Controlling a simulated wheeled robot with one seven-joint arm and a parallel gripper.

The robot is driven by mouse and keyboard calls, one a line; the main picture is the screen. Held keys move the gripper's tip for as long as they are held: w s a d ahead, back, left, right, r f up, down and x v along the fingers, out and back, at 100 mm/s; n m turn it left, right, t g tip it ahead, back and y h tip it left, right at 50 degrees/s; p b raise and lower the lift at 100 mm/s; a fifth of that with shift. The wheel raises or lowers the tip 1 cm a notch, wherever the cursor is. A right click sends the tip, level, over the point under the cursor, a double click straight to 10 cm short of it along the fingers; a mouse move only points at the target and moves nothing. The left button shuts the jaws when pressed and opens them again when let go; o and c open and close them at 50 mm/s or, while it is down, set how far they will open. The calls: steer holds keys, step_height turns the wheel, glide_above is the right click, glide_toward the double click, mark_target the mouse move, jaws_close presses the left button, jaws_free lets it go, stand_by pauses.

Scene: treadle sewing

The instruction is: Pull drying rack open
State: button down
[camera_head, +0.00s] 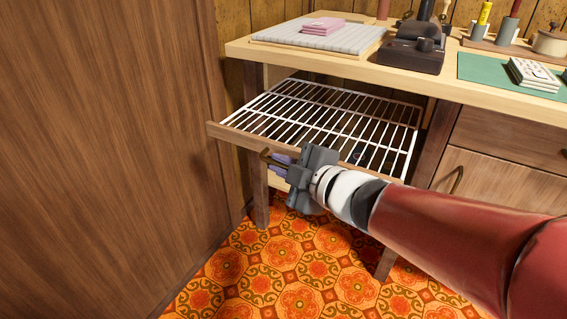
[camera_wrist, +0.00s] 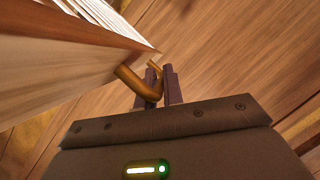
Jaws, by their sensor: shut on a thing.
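The drying rack (camera_head: 333,112) is a white wire grid with a wooden front rail (camera_head: 232,133), under the left part of the wooden table. It sticks out past the table's front edge. My gripper (camera_head: 270,160) is at the front rail and shut on the rack's brass handle. In the wrist view the bent brass handle (camera_wrist: 134,83) runs from the wooden rail (camera_wrist: 70,60) to between the two dark fingers of my gripper (camera_wrist: 157,92). My gripper and forearm hide part of the rail and the rack's right front corner.
A tall wooden panel (camera_head: 105,150) stands close on the left. Above the rack, the tabletop (camera_head: 255,50) carries a striped pad, a pink folded cloth and a dark device. A wooden cabinet (camera_head: 500,185) is at right. Patterned orange floor (camera_head: 290,265) below is clear.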

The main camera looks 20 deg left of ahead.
steer(key=c, duration=1.8)
jaws_free()
steer(key=p+v, duration=0.2)
steer(key=v, duration=0.5)
steer(key=shift+s+d, duration=0.15)
steer(key=shift+d, duration=0.25)
